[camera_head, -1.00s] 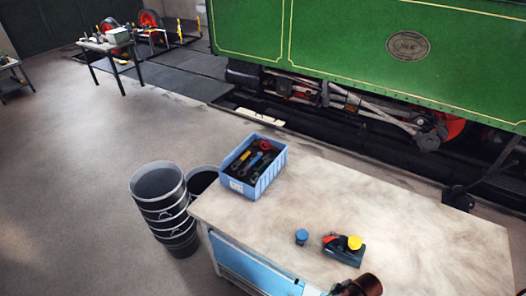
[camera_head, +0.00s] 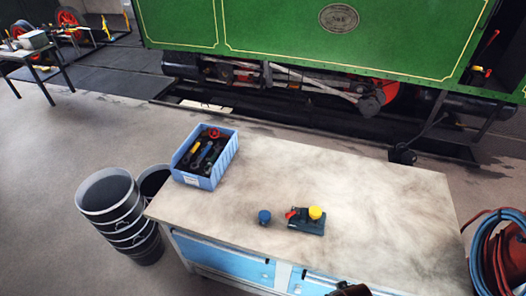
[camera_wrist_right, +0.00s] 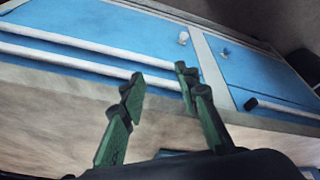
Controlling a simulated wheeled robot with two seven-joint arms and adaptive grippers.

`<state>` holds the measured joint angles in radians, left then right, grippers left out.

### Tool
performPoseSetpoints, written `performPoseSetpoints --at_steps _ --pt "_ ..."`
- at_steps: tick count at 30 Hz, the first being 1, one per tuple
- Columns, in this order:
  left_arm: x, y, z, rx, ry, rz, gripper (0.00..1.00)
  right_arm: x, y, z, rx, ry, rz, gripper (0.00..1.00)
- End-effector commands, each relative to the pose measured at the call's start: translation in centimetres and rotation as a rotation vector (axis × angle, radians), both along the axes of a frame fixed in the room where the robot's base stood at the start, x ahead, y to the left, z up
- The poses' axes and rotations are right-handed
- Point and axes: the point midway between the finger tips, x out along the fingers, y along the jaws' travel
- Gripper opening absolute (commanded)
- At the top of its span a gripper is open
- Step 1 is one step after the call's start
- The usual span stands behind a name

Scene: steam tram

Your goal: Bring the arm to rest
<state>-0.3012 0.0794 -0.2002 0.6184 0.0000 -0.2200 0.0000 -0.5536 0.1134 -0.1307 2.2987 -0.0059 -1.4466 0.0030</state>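My right gripper (camera_wrist_right: 160,82) shows in the right wrist view with its two green-padded fingers spread apart and nothing between them. It is in front of the workbench's blue drawer fronts (camera_wrist_right: 90,50); I cannot tell the exact gap. In the head view only a dark rounded piece shows at the bottom edge, and I cannot tell which part it is. My left gripper is not in view.
On the workbench (camera_head: 390,200) stand a blue crate of tools (camera_head: 204,182), a blue-capped object (camera_head: 264,217) and a dark tool with a yellow knob (camera_head: 306,219). Black buckets (camera_head: 112,205) stand left, hoses (camera_head: 497,250) right. A green locomotive (camera_head: 270,30) is behind.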

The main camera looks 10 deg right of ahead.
Motion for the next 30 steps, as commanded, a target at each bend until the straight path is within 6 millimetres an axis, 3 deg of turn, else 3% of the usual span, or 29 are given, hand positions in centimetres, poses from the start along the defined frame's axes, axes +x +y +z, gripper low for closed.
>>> performPoseSetpoints --at_steps 8,14,18,24,27,30 --pt "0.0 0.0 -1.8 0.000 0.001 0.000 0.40 0.4 0.4 -10.4 0.011 0.039 0.015 0.29" --pt "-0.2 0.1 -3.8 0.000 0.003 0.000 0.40 -1.3 1.0 -22.6 0.019 0.083 0.033 0.29" --pt "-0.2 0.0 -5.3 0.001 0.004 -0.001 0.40 -4.3 1.3 -31.4 0.025 0.116 0.049 0.29" --pt "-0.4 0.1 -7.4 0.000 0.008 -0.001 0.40 -10.9 1.7 -42.1 0.031 0.165 0.072 0.29" --pt "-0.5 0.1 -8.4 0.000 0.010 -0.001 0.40 -14.7 1.7 -46.2 0.032 0.188 0.083 0.29" --pt "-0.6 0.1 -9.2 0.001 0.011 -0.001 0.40 -18.1 1.6 -49.0 0.033 0.205 0.093 0.29"
